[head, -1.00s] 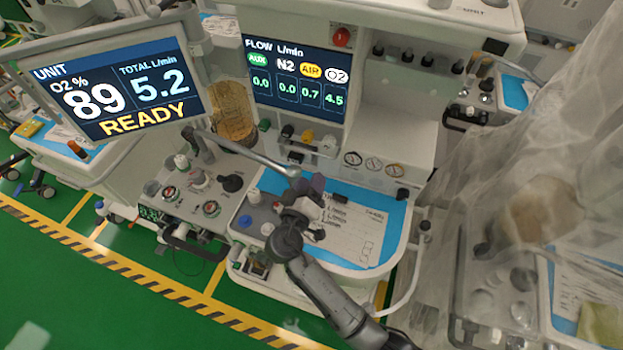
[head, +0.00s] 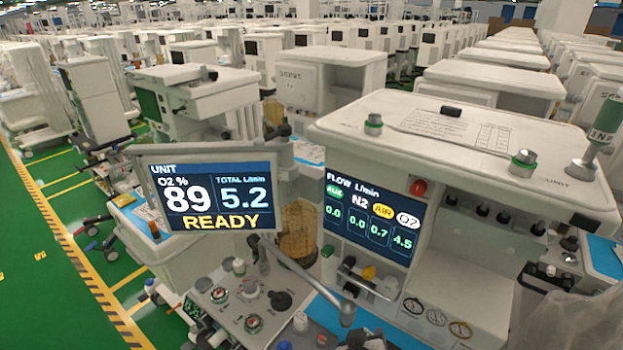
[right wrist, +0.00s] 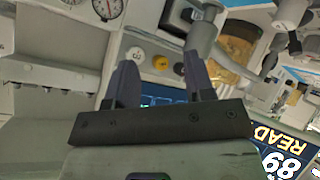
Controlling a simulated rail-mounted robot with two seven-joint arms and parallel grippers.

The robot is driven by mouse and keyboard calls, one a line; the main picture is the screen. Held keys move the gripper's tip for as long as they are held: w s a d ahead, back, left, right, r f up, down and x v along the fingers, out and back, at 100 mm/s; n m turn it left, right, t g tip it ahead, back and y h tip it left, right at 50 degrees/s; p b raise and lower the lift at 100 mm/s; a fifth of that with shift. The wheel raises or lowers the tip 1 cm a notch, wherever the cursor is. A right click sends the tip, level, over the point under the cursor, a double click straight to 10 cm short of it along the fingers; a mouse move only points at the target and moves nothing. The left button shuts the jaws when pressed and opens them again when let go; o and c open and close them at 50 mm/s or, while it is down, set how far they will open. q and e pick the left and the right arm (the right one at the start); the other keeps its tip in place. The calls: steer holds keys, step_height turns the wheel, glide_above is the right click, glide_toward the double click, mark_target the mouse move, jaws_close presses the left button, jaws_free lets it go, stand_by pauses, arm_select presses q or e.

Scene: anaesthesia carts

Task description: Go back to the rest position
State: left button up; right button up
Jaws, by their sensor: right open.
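My right gripper (head: 364,340) shows only as a dark tip at the bottom edge of the head view, in front of the anaesthesia cart (head: 450,190). In the right wrist view the right gripper (right wrist: 160,75) has its two dark fingers apart with nothing between them. Beyond the fingers are the cart's yellow knob (right wrist: 160,62) and white knob (right wrist: 135,54), with a gap seen to them. My left gripper is in no view.
The tilted monitor (head: 209,197) reads O2 89, total 5.2, READY. The flow screen (head: 368,218) reads 0.0, 0.0, 0.7, 4.5. A metal arm (head: 305,272) crosses above the knobs. Plastic sheeting (head: 570,318) hangs at the lower right. Green floor lies left.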

steer(key=s+d+f+g+y, duration=0.2)
steer(key=s+d+f, duration=0.15)
steer(key=s, duration=0.65)
steer(key=s+d+f+g+y, duration=0.1)
steer(key=s+d+f+g, duration=0.3)
steer(key=s, duration=0.7)
steer(key=s+d+f+y, duration=0.2)
steer(key=s+f, duration=0.3)
steer(key=s, duration=0.5)
step_height(320, 180, up, 27)
steer(key=p, duration=2.7)
steer(key=shift+s+d, duration=0.15)
steer(key=shift+f, duration=0.15)
